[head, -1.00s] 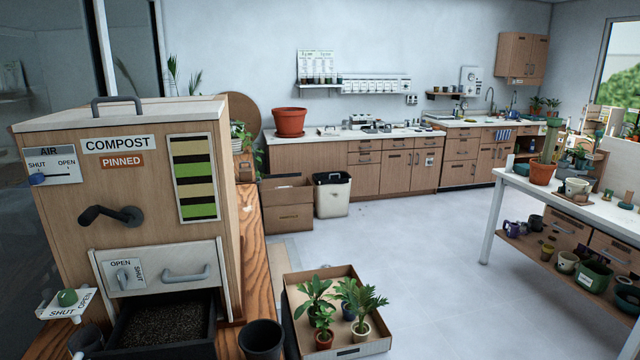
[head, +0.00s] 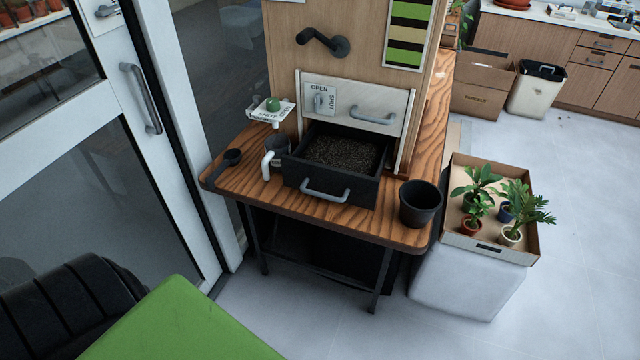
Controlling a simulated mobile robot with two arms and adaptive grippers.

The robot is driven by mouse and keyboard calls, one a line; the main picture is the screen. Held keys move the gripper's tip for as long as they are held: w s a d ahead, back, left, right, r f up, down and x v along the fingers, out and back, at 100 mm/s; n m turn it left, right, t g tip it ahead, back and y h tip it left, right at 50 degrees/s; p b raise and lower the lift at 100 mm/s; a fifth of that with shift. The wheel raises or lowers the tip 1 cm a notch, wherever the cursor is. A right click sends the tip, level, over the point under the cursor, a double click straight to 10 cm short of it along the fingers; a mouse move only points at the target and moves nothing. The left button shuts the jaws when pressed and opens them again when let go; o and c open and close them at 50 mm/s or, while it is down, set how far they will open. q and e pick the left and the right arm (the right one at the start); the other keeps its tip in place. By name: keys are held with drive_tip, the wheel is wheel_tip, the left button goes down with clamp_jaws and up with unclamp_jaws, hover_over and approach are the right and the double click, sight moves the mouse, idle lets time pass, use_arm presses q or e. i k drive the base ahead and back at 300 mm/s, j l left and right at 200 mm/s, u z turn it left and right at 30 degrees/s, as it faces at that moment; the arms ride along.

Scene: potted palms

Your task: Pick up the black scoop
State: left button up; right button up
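The black scoop (head: 224,166) lies on the left end of the wooden table (head: 390,228) in the head view. Its round bowl is toward the back and its handle runs toward the table's front left edge. Nothing covers it. Neither of my grippers shows in the head view.
On the table, a compost cabinet has an open black drawer (head: 330,190) of dark compost. A white spout (head: 267,165) stands between scoop and drawer; a black pot (head: 420,203) stands at right. A glass door (head: 110,130) is left. Plants stand in a box (head: 490,252).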

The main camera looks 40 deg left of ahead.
sight(232, 157)
drive_tip(key=u, duration=1.75)
drive_tip(key=i+l, duration=0.05)
drive_tip(key=l, duration=0.05)
